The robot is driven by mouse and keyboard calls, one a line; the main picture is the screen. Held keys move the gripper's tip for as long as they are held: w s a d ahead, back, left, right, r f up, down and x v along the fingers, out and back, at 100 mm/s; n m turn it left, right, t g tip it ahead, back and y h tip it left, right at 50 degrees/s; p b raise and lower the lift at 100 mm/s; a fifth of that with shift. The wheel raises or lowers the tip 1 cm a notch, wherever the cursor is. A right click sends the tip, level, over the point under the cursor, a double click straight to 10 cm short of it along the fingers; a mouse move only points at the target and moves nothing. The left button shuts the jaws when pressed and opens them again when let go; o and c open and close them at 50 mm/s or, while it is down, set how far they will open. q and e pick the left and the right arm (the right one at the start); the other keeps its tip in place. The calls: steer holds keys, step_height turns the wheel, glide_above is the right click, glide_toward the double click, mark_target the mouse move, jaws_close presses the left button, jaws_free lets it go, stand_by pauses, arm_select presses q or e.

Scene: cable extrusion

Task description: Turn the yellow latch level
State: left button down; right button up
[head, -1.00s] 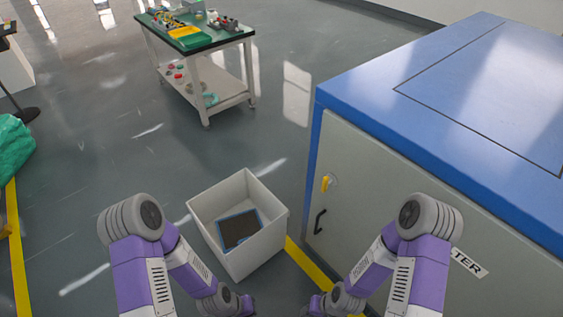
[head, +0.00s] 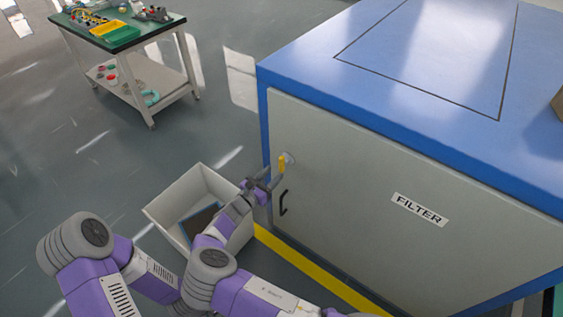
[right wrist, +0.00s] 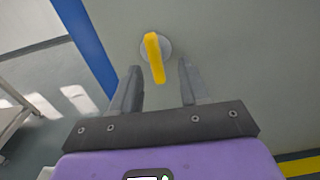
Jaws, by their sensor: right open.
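The yellow latch (head: 282,164) stands about upright on a round pale base near the top left corner of the grey cabinet door (head: 350,200). In the right wrist view the latch (right wrist: 154,58) appears just ahead of and between the fingertips, slightly tilted. My right gripper (head: 268,182) is open in front of the door, just below and left of the latch. Its two fingers (right wrist: 159,66) are apart with nothing gripped between them; I cannot tell whether they touch the latch. My left arm shows at the lower left, but its gripper is not visible.
A black door handle (head: 283,203) sits below the latch. A white bin (head: 165,213) with a dark panel inside stands left of the cabinet, partly behind my right arm. A table (head: 120,42) with trays stands farther back. The floor between is clear.

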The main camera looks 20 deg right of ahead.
mark_target(280, 163)
steer(key=x, duration=0.2)
steer(key=b+x, duration=0.1)
steer(key=x, duration=0.1)
steer(key=r+x, duration=0.1)
steer(key=x, duration=0.2)
steer(key=shift+w+a+b, duration=0.15)
steer(key=shift+w+b, duration=0.25)
steer(key=shift+w, duration=0.05)
jaws_close()
